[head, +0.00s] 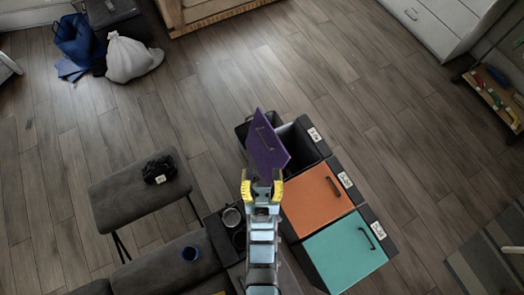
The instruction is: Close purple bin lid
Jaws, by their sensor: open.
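The purple lid (266,143) belongs to the farthest of three dark bins in a row. It stands raised and tilted, with a dark handle on its face, and the dark interior of its bin (298,141) shows to the right. My gripper (263,182) has yellow fingers and is open. It is at the lower edge of the purple lid in the picture; I cannot tell whether it touches the lid. Nothing shows between the fingers except the lid's edge behind them.
The orange lid (318,201) and teal lid (345,251) lie shut on the neighbouring bins. A grey bench (140,190) with a black item (160,168) stands left. Blue and white bags (130,58) lie upper left. Floor beyond the bins is clear.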

